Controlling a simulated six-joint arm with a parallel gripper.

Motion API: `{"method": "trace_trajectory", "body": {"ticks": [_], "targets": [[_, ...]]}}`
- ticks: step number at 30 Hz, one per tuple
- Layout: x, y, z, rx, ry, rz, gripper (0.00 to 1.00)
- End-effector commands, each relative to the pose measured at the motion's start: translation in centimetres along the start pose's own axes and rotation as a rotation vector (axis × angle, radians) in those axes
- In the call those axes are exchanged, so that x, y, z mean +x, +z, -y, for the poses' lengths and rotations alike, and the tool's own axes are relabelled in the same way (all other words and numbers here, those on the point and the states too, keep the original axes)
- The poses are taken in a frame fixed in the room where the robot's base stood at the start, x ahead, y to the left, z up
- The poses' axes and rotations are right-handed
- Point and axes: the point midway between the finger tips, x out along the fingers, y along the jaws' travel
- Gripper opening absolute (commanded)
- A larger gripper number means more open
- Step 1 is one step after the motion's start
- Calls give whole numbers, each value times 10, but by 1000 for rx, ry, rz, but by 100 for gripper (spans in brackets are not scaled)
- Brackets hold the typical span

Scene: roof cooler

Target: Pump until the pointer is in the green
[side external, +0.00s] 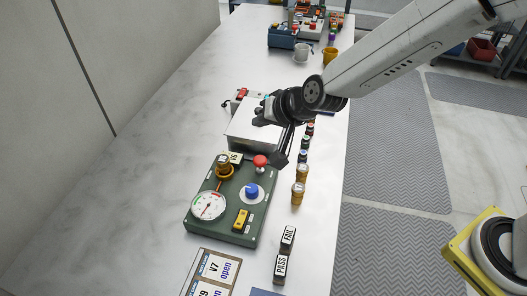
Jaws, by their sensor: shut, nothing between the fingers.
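A dark green box (196,225) sits on the white bench and bears several controls. A round white gauge (209,205) is at its front left, with coloured marks near its rim; the pointer is too small to read. A red round-topped knob (260,161) stands at the box's back right. A blue knob (252,190) sits on a pale disc, and a yellow part (242,219) is at the front right. A brass-and-orange fitting (224,169) stands at the back left. My gripper (278,161) is shut and empty, pointing down close to the right of the red knob; I cannot tell whether they touch.
A row of small brown and dark bottles (298,190) runs along the bench right of the box. PASS and FAIL blocks (284,255) and a label board (213,270) are in front. A white box (250,128) stands behind.

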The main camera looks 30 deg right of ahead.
Motion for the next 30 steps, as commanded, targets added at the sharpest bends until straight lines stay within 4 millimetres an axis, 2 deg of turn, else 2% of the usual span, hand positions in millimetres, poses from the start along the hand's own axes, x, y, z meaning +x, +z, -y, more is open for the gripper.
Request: {"method": "trace_trajectory", "body": {"ticks": [17, 30], "targets": [[14, 10, -10, -1, 3, 1, 0], [45, 33, -34, -1, 4, 3, 0]]}}
